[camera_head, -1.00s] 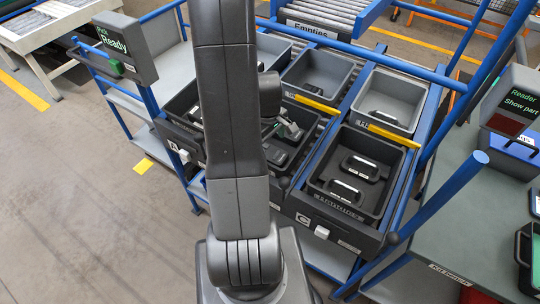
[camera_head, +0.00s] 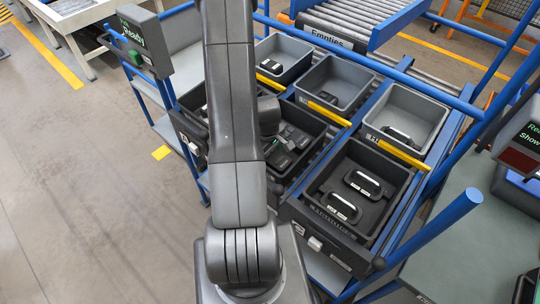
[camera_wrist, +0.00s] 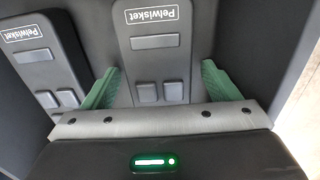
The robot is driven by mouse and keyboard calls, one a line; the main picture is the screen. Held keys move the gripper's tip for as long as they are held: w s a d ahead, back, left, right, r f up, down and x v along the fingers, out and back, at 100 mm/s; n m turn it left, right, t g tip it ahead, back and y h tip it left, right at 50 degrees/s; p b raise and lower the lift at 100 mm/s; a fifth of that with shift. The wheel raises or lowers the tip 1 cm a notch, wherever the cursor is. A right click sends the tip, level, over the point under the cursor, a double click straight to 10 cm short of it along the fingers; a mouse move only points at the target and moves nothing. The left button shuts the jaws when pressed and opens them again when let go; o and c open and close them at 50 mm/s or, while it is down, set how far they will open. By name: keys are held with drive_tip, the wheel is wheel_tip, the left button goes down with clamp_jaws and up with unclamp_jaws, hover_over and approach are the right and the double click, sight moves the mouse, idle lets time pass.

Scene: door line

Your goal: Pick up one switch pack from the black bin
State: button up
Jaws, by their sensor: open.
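Two dark grey switch packs with white Pelwisket labels and paired grey buttons lie side by side in the wrist view, a left one (camera_wrist: 45,60) and a middle one (camera_wrist: 155,50). My gripper (camera_wrist: 161,84) has its green fingers apart, one on each side of the middle pack's button end; contact cannot be told. The left finger sits between the two packs. A dark bin wall (camera_wrist: 262,45) rises on the right. In the head view, switch packs (camera_head: 293,134) lie in the middle black bin, partly hidden by my arm; the gripper is largely hidden there.
A right black bin (camera_head: 335,226) holds dark handled items (camera_head: 366,183). Grey bins (camera_head: 335,82) stand behind, with yellow strips (camera_head: 330,113) between rows. Blue frame posts (camera_head: 436,232) and rails border the bins. Open floor (camera_head: 80,200) lies at left.

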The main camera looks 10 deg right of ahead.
drive_tip(key=c, duration=1.1)
drive_tip(key=shift+c, duration=0.2)
